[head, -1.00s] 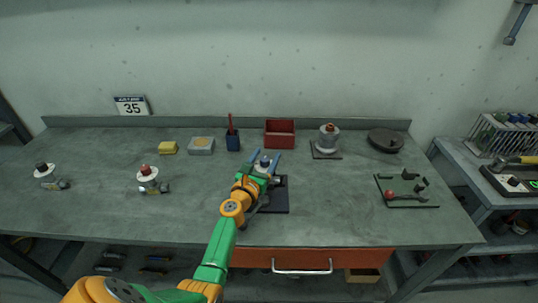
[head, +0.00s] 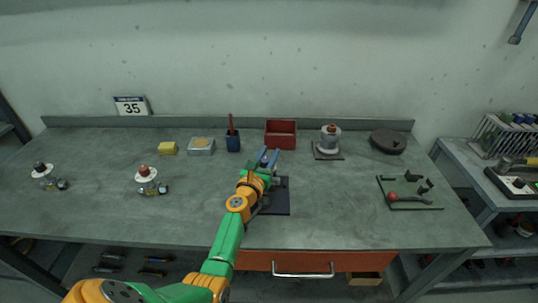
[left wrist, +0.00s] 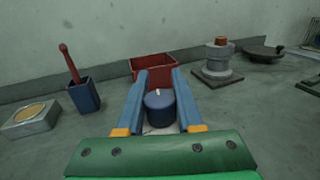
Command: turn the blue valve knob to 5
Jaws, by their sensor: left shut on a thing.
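The blue valve knob (left wrist: 159,98), a round cap with a small white mark on top, sits between the two blue fingers of my left gripper (left wrist: 156,95) in the left wrist view. The gripper is shut on the knob. A pale plate (left wrist: 158,130) shows partly below the knob; any numbers on it cannot be read. In the head view my left gripper (head: 267,158) reaches over the dark base mat (head: 278,199), and the knob is mostly hidden by the fingers and wrist. My right gripper is not in view.
Behind the knob stand a red bin (head: 281,134), a blue cup (head: 233,142) and a grey box (head: 201,146). A red-topped valve (head: 330,140) is at right. The front left bench is clear.

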